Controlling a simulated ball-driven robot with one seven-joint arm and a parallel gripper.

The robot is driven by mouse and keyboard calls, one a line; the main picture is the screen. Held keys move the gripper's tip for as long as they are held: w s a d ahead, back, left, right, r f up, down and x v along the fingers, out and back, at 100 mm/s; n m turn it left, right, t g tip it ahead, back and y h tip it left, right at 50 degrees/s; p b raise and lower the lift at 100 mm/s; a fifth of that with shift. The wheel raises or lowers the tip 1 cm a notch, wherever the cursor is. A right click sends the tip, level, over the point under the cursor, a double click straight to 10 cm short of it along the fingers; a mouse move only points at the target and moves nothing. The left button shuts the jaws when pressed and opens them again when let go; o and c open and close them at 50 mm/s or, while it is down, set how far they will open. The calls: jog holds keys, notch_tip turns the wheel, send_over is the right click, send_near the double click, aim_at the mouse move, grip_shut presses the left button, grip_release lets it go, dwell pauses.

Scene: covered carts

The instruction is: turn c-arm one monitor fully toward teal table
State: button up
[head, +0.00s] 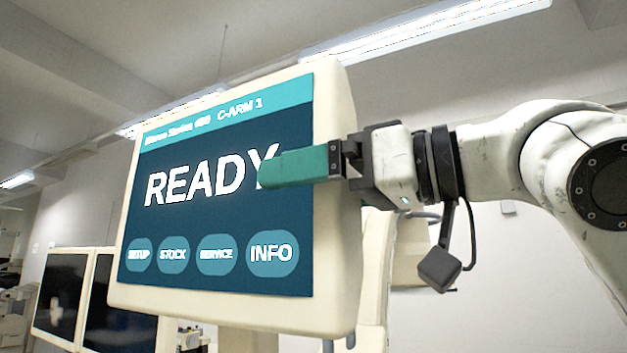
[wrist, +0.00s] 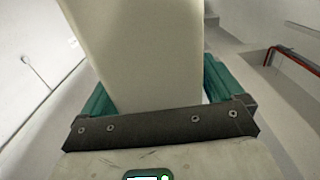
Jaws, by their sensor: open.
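The C-arm 1 monitor (head: 220,220) is a cream-framed screen reading "READY" and "C-ARM 1", filling the left and middle of the head view, its face turned toward the camera at an angle. My gripper (head: 298,166) comes from the right and straddles the monitor's right edge. One teal finger lies in front of the screen; the other is hidden behind the monitor. In the wrist view the cream monitor edge (wrist: 140,55) stands between the two spread teal fingers, with a small gap at the right finger. The teal table is not in view.
Two dark screens (head: 62,295) in cream frames stand at the lower left, behind the monitor. A cream column (head: 378,262) stands behind the monitor's right side. A red rail (wrist: 296,60) shows at the right of the wrist view. Ceiling lights hang above.

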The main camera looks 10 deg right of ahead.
jog(key=c, duration=1.4)
jog(key=shift+d, duration=0.1)
